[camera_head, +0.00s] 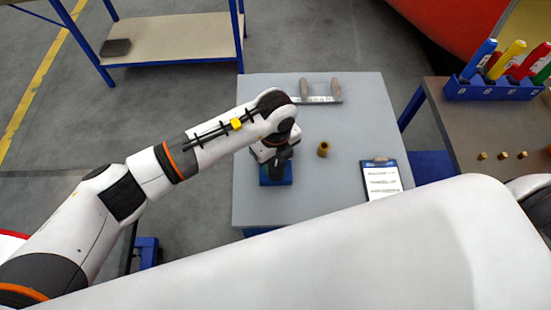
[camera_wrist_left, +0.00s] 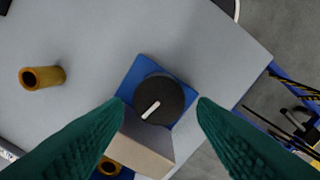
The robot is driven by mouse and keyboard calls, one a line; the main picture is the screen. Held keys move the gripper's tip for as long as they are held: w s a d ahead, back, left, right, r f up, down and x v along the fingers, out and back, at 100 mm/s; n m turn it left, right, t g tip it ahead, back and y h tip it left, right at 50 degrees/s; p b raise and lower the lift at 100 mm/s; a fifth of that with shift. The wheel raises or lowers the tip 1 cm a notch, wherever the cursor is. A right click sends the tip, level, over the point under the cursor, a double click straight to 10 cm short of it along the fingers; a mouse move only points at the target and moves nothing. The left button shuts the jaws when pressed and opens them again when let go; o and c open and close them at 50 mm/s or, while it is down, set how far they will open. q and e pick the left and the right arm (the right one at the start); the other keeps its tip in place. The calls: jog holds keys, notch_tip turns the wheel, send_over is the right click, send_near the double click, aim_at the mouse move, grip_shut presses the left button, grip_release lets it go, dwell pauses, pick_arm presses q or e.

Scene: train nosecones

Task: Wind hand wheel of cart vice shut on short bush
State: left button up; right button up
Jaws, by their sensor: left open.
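The cart vice (camera_head: 277,178) is a blue block on the grey cart top, mostly hidden under my left gripper in the head view. In the left wrist view its black round hand wheel (camera_wrist_left: 167,93) has a white mark, with a pale block beside it. My left gripper (camera_wrist_left: 157,99) is open, its green fingertips on either side of the wheel; contact cannot be told. A brass bush (camera_wrist_left: 110,166) shows at the vice, partly hidden by a finger. Another brass bush (camera_head: 323,149) stands loose on the cart, also in the left wrist view (camera_wrist_left: 42,77). My right gripper is not in view.
A clipboard (camera_head: 382,180) lies at the cart's right edge. A plate with two wooden handles (camera_head: 320,98) lies at the back. A bench at right holds a rack of coloured bottles (camera_head: 495,88) and small brass pieces (camera_head: 503,155). The cart top (camera_head: 360,115) is otherwise clear.

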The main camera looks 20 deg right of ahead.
aim_at(276, 166)
pick_arm(q)
jog(key=shift+f, duration=1.4)
jog(key=shift+c, duration=0.5)
jog(key=c, duration=0.6)
jog(key=shift+f+m+b, duration=0.1)
jog(key=shift+m+b, duration=0.4)
jog(key=m+b, duration=1.3)
jog(key=b, duration=0.5)
jog(key=shift+w+d+f+m+b, duration=0.1)
jog(key=shift+m+b, duration=0.2)
jog(key=shift+b, duration=0.1)
jog(key=m+b, duration=0.2)
jog(key=shift+r+b, duration=0.2)
jog(key=shift+b, duration=0.15)
jog(key=shift+r+m, duration=0.1)
jog(key=shift+m, duration=0.2)
